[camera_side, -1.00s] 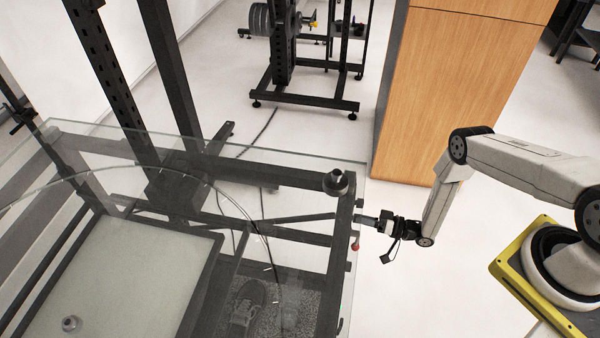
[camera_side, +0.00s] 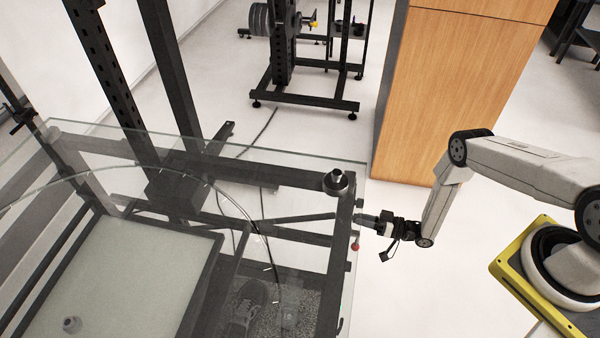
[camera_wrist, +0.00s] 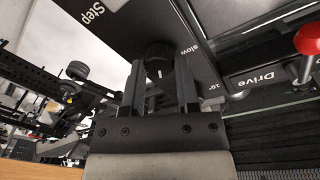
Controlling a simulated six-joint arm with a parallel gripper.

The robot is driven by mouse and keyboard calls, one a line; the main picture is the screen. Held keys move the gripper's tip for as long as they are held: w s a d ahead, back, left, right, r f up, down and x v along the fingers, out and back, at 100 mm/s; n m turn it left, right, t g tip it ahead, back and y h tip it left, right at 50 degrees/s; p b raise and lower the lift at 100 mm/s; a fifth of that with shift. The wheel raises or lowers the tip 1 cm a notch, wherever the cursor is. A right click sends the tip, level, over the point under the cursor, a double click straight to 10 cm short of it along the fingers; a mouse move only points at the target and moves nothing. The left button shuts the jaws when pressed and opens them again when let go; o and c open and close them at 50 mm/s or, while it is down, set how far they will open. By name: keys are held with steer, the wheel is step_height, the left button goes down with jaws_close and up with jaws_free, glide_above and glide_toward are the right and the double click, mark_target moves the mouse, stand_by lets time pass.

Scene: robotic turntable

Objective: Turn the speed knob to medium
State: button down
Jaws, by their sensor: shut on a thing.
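The speed knob (camera_wrist: 158,54) is a small black round knob on a dark panel (camera_wrist: 128,22) in the wrist view. White lettering on the panel beside it reads "slow", "10°", "Step" and "Drive". My gripper (camera_wrist: 159,72) is shut on the knob, with one finger on either side of it. The fingers and the tilted view hide part of the knob, and I cannot read its pointer position. In the side view my gripper (camera_side: 366,220) reaches the right edge of the glass-topped frame (camera_side: 345,225); the knob itself cannot be made out there.
A red ball-topped lever (camera_wrist: 308,40) sticks out right of the knob, by the "Drive" label; it also shows just below my gripper in the side view (camera_side: 355,246). A wooden cabinet (camera_side: 450,90) stands behind my arm. The floor between is clear.

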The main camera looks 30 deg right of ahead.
steer(key=n, duration=0.5)
steer(key=shift+n+y, duration=0.4)
steer(key=shift+f, duration=0.1)
steer(key=shift+c, duration=1.8)
jaws_free()
steer(key=shift+s, duration=0.1)
steer(key=v, duration=0.7)
steer(key=shift+s+d, duration=0.25)
steer(key=shift+s, duration=0.05)
